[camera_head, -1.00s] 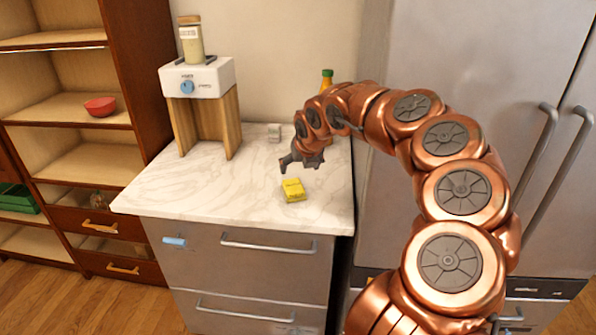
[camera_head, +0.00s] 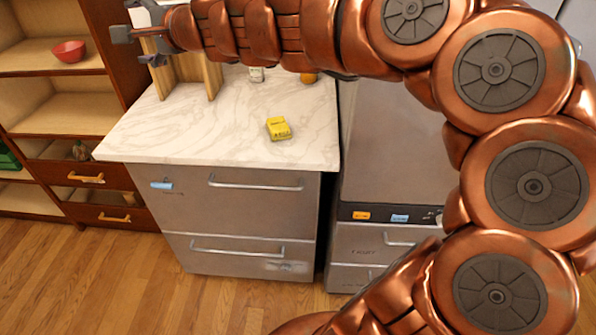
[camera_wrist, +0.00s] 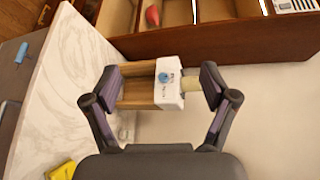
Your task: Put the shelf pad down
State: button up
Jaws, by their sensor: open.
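A small yellow pad (camera_head: 279,128) with dark print lies on the white marble counter (camera_head: 200,135), right of its middle. I take it to be the shelf pad. Its edge also shows at the lower left of the wrist view (camera_wrist: 61,171). My gripper (camera_head: 136,47) is at the upper left of the head view, raised above the counter and well apart from the pad. In the wrist view my gripper (camera_wrist: 160,86) has its fingers spread, with nothing held. A white dispenser (camera_wrist: 168,84) on wooden legs shows beyond the fingers.
My arm hides much of the counter's back and the dispenser's upper part. Wooden shelves with a red bowl (camera_head: 69,51) stand at the left. Steel drawers (camera_head: 236,205) are under the counter, and a steel appliance (camera_head: 395,150) is at the right. The front counter is clear around the pad.

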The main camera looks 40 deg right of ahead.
jog(key=s+a+f+n+g+y, duration=0.1)
jog(key=s+a+f+n+g, duration=0.4)
jog(key=s+f, duration=0.35)
jog(key=s+a+f+n+g, duration=0.45)
jog(key=s+f+n, duration=0.3)
jog(key=s, duration=0.25)
jog(key=s+d+f+n+g+h, duration=0.1)
jog(key=s+d+f+g+h, duration=0.1)
jog(key=s+d+f, duration=0.2)
jog(key=s+d+f+n+g+h, duration=0.1)
jog(key=s+d+f, duration=0.4)
jog(key=s, duration=0.5)
jog(key=s+d+f+n+g+h, duration=0.1)
jog(key=s+d+f+g+h, duration=0.2)
jog(key=s, duration=0.5)
jog(key=shift+d+f+g, duration=0.55)
jog(key=shift+d+f, duration=0.25)
jog(key=shift+f, duration=0.1)
jog(key=shift+n, duration=0.25)
